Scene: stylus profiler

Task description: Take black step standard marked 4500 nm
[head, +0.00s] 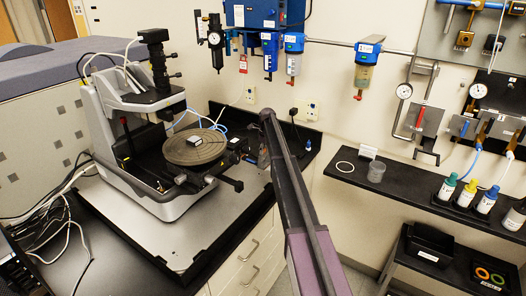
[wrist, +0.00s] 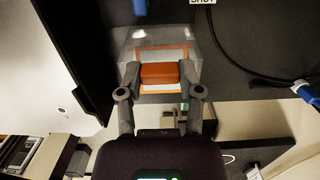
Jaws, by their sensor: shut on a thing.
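In the wrist view my gripper (wrist: 160,75) is shut on an orange-brown block (wrist: 160,73), one finger at each side. Right behind the block is a pale, clear-looking piece with an orange border (wrist: 178,53); I cannot tell whether they are joined. I see no 4500 nm marking and cannot pick out a black step standard. In the head view a small dark block with a pale top (head: 195,141) sits on the profiler's round stage (head: 187,156), and another small pale-topped piece (head: 234,143) is at its right. My gripper is largely hidden behind my arm there.
The stylus profiler (head: 130,140) stands on a dark-edged bench (head: 185,235). At right a black shelf (head: 400,183) holds a clear cup (head: 376,171) and several bottles. Blue filter units (head: 293,50) hang on the wall. A dark cable (wrist: 240,65) curves right of my gripper.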

